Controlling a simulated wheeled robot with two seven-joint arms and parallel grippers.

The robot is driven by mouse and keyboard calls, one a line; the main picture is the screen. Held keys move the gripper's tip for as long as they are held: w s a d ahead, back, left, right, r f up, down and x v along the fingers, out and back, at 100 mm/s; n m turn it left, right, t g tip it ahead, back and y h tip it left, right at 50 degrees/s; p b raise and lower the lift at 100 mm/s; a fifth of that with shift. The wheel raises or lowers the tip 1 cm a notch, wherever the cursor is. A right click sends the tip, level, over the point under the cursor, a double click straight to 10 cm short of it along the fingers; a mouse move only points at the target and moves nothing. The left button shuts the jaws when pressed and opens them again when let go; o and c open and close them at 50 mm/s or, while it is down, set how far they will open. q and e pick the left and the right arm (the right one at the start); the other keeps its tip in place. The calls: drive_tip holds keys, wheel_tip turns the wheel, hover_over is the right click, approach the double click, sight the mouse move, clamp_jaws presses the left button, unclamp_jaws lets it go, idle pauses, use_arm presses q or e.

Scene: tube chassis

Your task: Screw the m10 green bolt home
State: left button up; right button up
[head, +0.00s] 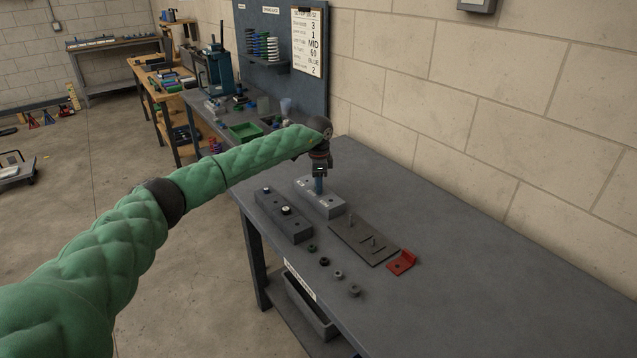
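My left gripper (319,184) points down over a light grey block (330,208) with white markings on its top. No green bolt can be made out at the block. My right gripper is out of view.
A dark block (284,222) with light-topped pieces stands in front of the grey block. A dark plate (362,243) with upright pins and a red bracket (402,263) lie to the right. Several small round parts (338,274) line the front edge. The right of the bench (500,280) is clear.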

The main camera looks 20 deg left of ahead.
use_arm(q)
clamp_jaws()
drive_tip(key=shift+m+b, duration=0.55)
drive_tip(key=shift+m, duration=0.65)
drive_tip(key=shift+m+b, duration=0.35)
drive_tip(key=shift+m, duration=1.05)
drive_tip(key=shift+m+b, duration=0.5)
drive_tip(key=shift+m, duration=0.5)
drive_tip(key=m, duration=0.3)
drive_tip(key=shift+b, duration=0.4)
